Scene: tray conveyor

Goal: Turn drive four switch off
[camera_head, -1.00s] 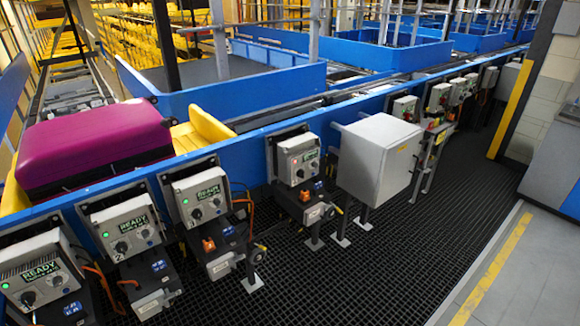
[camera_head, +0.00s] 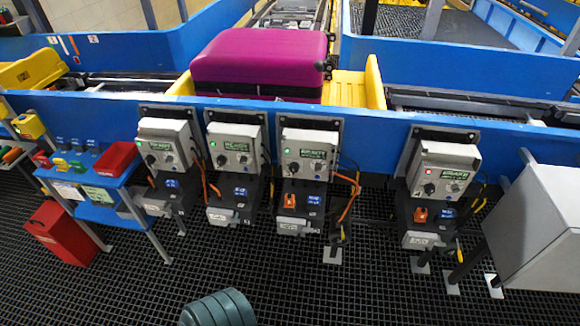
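Several drive units hang in a row on the blue conveyor side. The fourth from the left, likely drive four (camera_head: 447,165), has a lit red lamp and a green display whose text I cannot read surely. A dark rotary knob (camera_head: 430,188) is on its lower left face; its exact setting is too small to tell. Below it is a dark lower unit with an orange switch (camera_head: 420,215). The first unit (camera_head: 165,146), second unit (camera_head: 235,146) and third unit (camera_head: 307,150) show green lamps. Neither of my grippers is in view.
A large grey cabinet (camera_head: 535,235) stands right of the fourth unit. A blue side table (camera_head: 110,185) and red bin (camera_head: 60,233) are at left. A magenta suitcase (camera_head: 260,62) lies on the conveyor. The black grated floor (camera_head: 330,295) is mostly clear in front.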

